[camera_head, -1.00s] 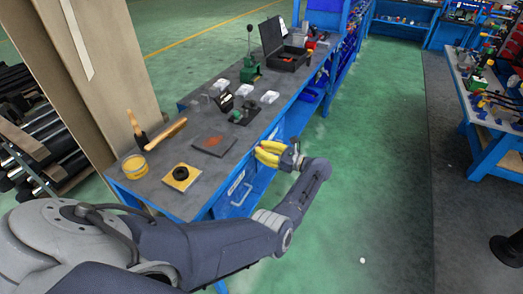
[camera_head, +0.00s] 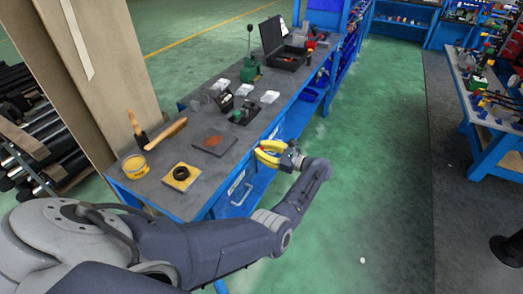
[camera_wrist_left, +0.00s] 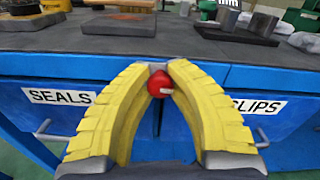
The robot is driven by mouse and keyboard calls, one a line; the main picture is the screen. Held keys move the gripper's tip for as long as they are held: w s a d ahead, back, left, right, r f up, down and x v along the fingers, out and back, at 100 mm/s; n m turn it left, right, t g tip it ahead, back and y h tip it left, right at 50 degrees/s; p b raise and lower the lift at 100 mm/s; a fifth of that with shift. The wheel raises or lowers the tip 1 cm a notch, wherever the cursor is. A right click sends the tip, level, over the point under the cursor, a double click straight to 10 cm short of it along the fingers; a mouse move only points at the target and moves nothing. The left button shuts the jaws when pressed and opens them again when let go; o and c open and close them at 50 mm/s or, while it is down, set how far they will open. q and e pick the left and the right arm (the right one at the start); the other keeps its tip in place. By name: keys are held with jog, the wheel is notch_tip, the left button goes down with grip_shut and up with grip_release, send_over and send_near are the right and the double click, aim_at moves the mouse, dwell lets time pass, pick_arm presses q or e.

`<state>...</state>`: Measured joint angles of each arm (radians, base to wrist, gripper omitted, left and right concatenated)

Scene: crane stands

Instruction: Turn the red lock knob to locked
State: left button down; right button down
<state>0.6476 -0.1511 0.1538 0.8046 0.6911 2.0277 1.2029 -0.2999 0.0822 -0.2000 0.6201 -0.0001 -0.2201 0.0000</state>
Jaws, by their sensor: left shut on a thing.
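The red lock knob (camera_wrist_left: 160,84) shows in the left wrist view on the blue bench front, between the SEALS and CLIPS drawers. A small pale mark shows on its lower right. My left gripper (camera_head: 259,151) has yellow fingers and is at the bench's front edge in the head view. In the left wrist view the left gripper (camera_wrist_left: 162,72) is shut on the knob, one finger on each side near the tips. The head view does not show the knob clearly. My right gripper is in neither view.
The SEALS drawer (camera_wrist_left: 60,97) and CLIPS drawer (camera_wrist_left: 256,106) have protruding handles. On the bench lie a dark plate (camera_head: 214,143), a yellow block with a black ring (camera_head: 182,177), and a yellow tin (camera_head: 135,167). The green floor right of the bench is clear.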

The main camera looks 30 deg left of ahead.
pick_arm(q)
jog(key=c, duration=1.1)
grip_release()
jog(key=shift+r, duration=0.1)
jog(key=shift+c, duration=0.2)
jog(key=w+d, duration=0.1)
jog(key=d, duration=1.1)
